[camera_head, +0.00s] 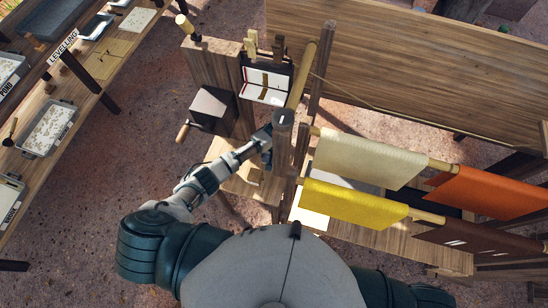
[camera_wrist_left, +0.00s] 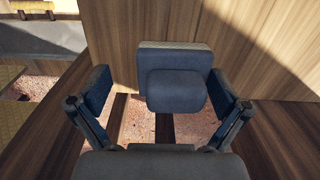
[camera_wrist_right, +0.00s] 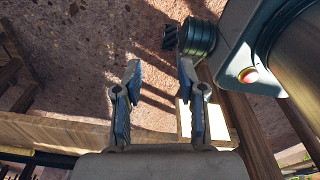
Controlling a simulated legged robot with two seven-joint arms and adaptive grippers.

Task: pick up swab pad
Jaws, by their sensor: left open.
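A blue-grey block with a rounded knob, which looks like the swab pad (camera_wrist_left: 176,91), shows in the left wrist view against a wooden board. A thin pale edge runs along its top. My left gripper (camera_wrist_left: 160,88) is open, with one finger on each side of the block; the fingers do not appear to touch it. In the head view my left gripper (camera_head: 266,142) is beside the wooden stand, and I cannot make out the pad clearly there. My right gripper (camera_wrist_right: 157,78) is open and empty in the right wrist view, above the floor; the head view does not show it.
Cream (camera_head: 368,158), yellow (camera_head: 352,203) and orange (camera_head: 490,192) sheets hang on rollers at the right. A bench (camera_head: 100,62) with trays runs along the far left. Open floor lies between.

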